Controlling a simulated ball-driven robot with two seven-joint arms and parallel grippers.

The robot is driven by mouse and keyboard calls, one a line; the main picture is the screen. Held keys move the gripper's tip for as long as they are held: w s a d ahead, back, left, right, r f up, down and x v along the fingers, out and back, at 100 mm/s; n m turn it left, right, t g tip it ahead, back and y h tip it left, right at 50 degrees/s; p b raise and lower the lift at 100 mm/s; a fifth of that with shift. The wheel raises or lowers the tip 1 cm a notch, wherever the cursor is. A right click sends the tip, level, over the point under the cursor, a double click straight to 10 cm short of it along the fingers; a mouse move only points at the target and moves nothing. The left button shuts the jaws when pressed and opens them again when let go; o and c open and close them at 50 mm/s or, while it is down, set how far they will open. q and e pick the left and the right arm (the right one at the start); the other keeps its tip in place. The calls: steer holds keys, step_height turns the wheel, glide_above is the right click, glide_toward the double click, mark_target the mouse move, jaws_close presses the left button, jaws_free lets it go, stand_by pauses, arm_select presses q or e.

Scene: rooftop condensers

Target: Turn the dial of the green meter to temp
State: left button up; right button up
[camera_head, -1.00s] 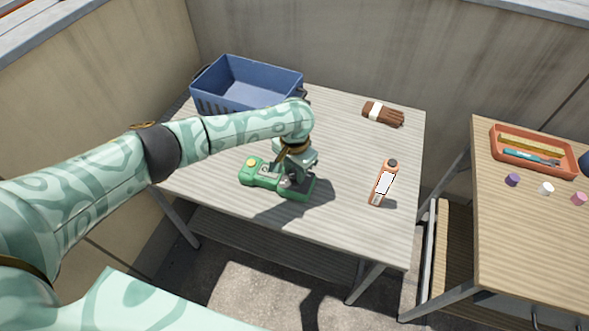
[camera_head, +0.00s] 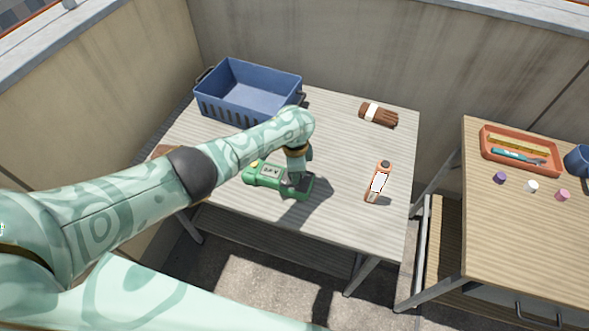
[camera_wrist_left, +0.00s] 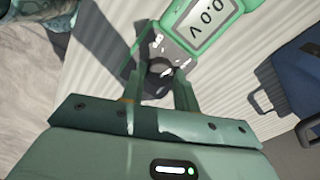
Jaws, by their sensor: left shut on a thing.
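The green meter (camera_head: 268,175) lies on the grey slatted table, its display facing up. In the left wrist view the meter's screen (camera_wrist_left: 207,20) reads something like 0.0 V. My left gripper (camera_head: 296,180) points down over the right end of the meter. In the left wrist view the left gripper (camera_wrist_left: 160,80) has its fingers on both sides of a dark round dial (camera_wrist_left: 158,68) and is shut on it. White marks show around the dial; I cannot read them. My right gripper is not in view.
A blue crate (camera_head: 205,107) stands at the table's back left. A brown bundle (camera_head: 379,115) and an orange device (camera_head: 378,182) lie to the right. A second table (camera_head: 520,240) at right holds an orange tray (camera_head: 485,149) and small coloured pieces.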

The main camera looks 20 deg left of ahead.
arm_select(q)
steer(key=m, duration=0.3)
steer(key=shift+m, duration=0.4)
steer(key=m, duration=0.3)
steer(key=shift+m, duration=0.3)
steer(key=m, duration=1.3)
steer(key=shift+m+b, duration=0.3)
steer(key=shift+b, duration=0.1)
steer(key=m, duration=0.6)
steer(key=shift+b, duration=0.4)
steer(key=shift+m, duration=0.3)
steer(key=o, duration=1)
